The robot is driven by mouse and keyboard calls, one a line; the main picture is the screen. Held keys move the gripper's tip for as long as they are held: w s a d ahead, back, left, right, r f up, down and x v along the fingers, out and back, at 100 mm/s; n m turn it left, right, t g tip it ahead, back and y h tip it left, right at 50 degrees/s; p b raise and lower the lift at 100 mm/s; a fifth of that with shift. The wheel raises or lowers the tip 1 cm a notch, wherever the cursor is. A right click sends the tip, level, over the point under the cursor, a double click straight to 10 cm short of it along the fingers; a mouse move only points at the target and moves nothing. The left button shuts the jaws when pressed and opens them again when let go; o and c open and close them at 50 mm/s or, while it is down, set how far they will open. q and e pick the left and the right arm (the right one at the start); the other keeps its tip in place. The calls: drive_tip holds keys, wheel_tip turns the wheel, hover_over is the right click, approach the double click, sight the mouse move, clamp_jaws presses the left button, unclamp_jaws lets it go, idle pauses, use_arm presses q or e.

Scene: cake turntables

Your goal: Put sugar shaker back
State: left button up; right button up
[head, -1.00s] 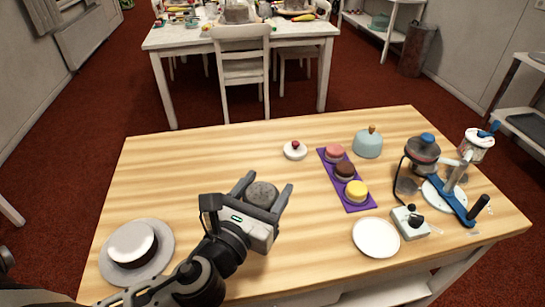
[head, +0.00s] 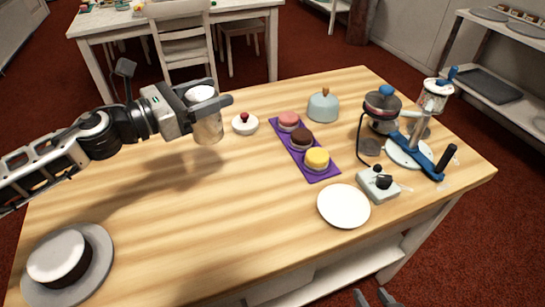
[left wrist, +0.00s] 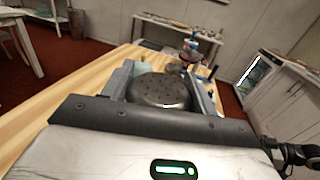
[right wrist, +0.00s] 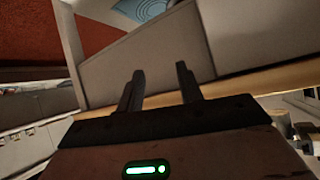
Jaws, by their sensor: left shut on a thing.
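The sugar shaker (head: 208,128) is a metal cylinder with a pale top in the head view. My left gripper (head: 208,101) is shut on it near its top and holds it roughly upright over the far left part of the table. Its perforated metal lid (left wrist: 160,91) shows between the fingers in the left wrist view. Whether its base is clear of the tabletop is hard to tell, but a shadow lies apart from it. My right gripper (right wrist: 160,88) is open and empty in the right wrist view; its fingertips show at the bottom edge of the head view (head: 375,298).
A small white bowl with a red top (head: 245,123) is just right of the shaker. A purple tray (head: 322,176) holds cakes, with a blue dome (head: 323,106) behind. A white plate (head: 343,206), a scale (head: 377,184) and a blue-armed stand (head: 425,160) are right. A cake plate (head: 95,265) is front left.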

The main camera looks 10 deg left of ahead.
use_arm(q)
drive_tip(key=w+d+f, duration=0.1)
drive_tip(key=d+f, duration=0.3)
drive_tip(key=w+d+f, duration=0.2)
drive_tip(key=d+f, duration=0.2)
drive_tip(key=w+d+f, duration=0.1)
drive_tip(key=d+f, duration=0.2)
drive_tip(key=f, duration=0.1)
drive_tip(key=shift+w+d, duration=0.15)
drive_tip(key=shift+d, duration=0.25)
drive_tip(key=shift+f+p, duration=0.1)
drive_tip(key=shift+p, duration=0.2)
use_arm(e)
drive_tip(key=shift+w+d+r, duration=0.1)
drive_tip(key=shift+w+r, duration=0.05)
drive_tip(key=shift+r, duration=0.05)
use_arm(q)
drive_tip(key=shift+f, duration=0.1)
drive_tip(key=o, duration=1.1)
drive_tip(key=shift+o, duration=0.2)
use_arm(e)
drive_tip(key=shift+s+f, duration=0.25)
